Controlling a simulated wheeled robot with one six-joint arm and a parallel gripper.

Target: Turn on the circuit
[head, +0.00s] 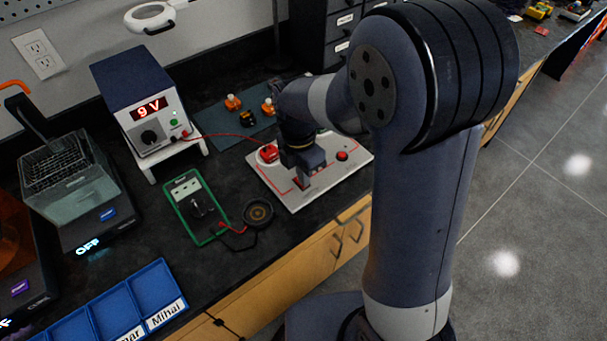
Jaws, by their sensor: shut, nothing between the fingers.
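The white circuit board (330,177) with red printed lines lies on the dark bench top near its front edge. A red part (268,153) sits on a round white spot at its left, with a red wire running to the power supply. A small red button or lamp (342,156) is at the board's right; I cannot tell which. The power supply (152,118) shows 9 V in red and has a small green light. My gripper (303,181) points down over the middle of the board, shut and empty. It hides part of the board, and I cannot tell whether it touches it.
A green-framed meter (187,189) and a round black part (258,212) lie left of the board. Orange and black parts (248,117) stand on a dark mat behind. A machine reading OFF (88,247) and blue labelled trays (155,290) are at left. Drawers (340,45) stand behind.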

